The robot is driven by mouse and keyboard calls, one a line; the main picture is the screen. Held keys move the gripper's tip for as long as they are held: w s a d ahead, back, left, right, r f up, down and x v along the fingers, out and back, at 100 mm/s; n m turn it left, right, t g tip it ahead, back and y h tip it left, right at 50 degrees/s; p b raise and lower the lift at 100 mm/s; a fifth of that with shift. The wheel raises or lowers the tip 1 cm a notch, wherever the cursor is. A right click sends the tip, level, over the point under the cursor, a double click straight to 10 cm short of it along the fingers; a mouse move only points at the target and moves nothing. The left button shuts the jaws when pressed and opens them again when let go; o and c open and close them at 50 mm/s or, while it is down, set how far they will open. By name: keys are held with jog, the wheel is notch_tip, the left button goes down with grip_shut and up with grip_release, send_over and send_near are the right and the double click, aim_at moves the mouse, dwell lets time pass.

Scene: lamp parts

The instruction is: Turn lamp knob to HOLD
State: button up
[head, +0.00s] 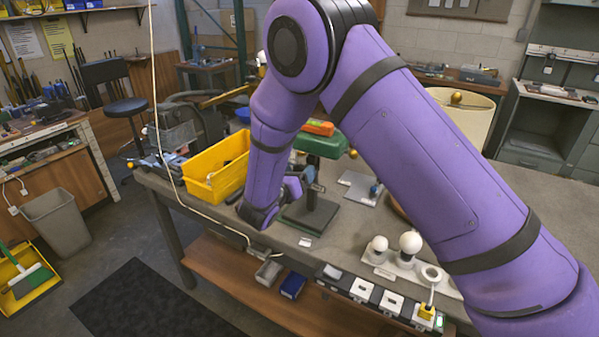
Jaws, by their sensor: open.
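No knob with a HOLD mark can be made out in the head view. A green bench device (319,145) with a dark post and a flat base plate (306,216) stands on the workbench, partly behind my arm. My gripper (308,177) is small and partly hidden at the end of my purple wrist. It is open, close in front of the device's post; I cannot tell whether it touches. A cream lampshade (463,112) with a gold finial stands behind my arm. Two round white bulbs (410,243) (379,244) stand on a pale holder, right of the device.
A yellow bin (217,172) sits left of my wrist. A strip with white square plates (362,289) and a yellow plug (427,311) lines the bench's front edge. A pale cord hangs at left. My upper arm covers the bench's right side.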

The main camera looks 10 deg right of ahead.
jog(key=shift+w+d, duration=0.3)
jog(key=shift+w, duration=0.1)
jog(key=c, duration=0.9)
